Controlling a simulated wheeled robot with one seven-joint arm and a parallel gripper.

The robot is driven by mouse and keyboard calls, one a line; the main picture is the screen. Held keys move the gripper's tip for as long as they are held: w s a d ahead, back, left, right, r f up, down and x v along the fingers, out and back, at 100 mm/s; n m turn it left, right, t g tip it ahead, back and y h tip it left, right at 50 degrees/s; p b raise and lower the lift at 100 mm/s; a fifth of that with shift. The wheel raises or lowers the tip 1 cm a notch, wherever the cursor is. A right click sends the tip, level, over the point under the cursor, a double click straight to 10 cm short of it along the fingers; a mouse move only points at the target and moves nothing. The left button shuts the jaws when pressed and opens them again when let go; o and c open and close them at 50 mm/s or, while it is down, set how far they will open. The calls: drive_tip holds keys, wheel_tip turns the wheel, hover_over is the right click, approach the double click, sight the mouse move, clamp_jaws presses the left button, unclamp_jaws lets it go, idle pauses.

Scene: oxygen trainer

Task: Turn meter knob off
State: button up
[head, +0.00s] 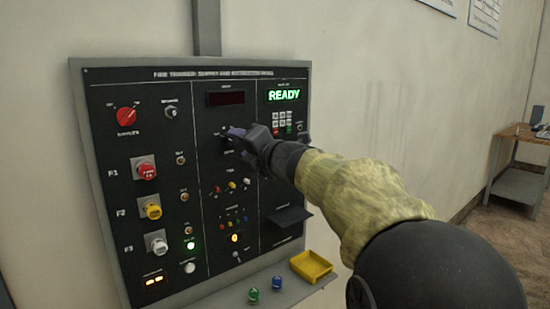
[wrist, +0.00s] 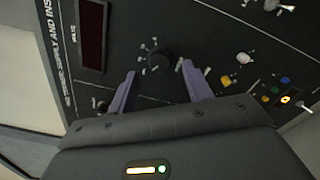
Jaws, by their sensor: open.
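The meter knob (wrist: 160,58) is a black round knob on the dark panel, below the dark, unlit meter display (head: 226,98). In the wrist view the display (wrist: 92,35) is to the knob's left. My gripper (wrist: 158,80) is open, with its two purple fingers apart on either side of the knob's near edge. The fingers do not visibly grip it. I cannot tell which mark the knob points to.
The panel (head: 90,150) also carries a red selector knob (head: 126,117), coloured connectors at left and a green READY display (head: 284,95). A yellow tray (head: 311,266) and green and blue caps sit on the ledge below. A side table (head: 519,184) stands far right.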

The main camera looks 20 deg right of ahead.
drive_tip(key=v, duration=1.4)
wheel_tip(320, 180, down, 23)
drive_tip(key=w+d+m+g+h, duration=0.15)
drive_tip(key=m+g+h, duration=0.45)
drive_tip(key=m, duration=1.2)
drive_tip(key=s+a+f+m+g, duration=0.45)
drive_tip(key=s+f, duration=0.25)
drive_tip(key=f, duration=0.2)
drive_tip(key=s+a+f+m+g, duration=0.3)
drive_tip(key=s+f+m+g, duration=0.15)
drive_tip(key=s+f, duration=0.4)
wheel_tip(320, 180, up, 20)
drive_tip(key=p, duration=2.1)
drive_tip(key=shift+w+d+m, duration=0.2)
drive_tip(key=shift+w+m, duration=0.2)
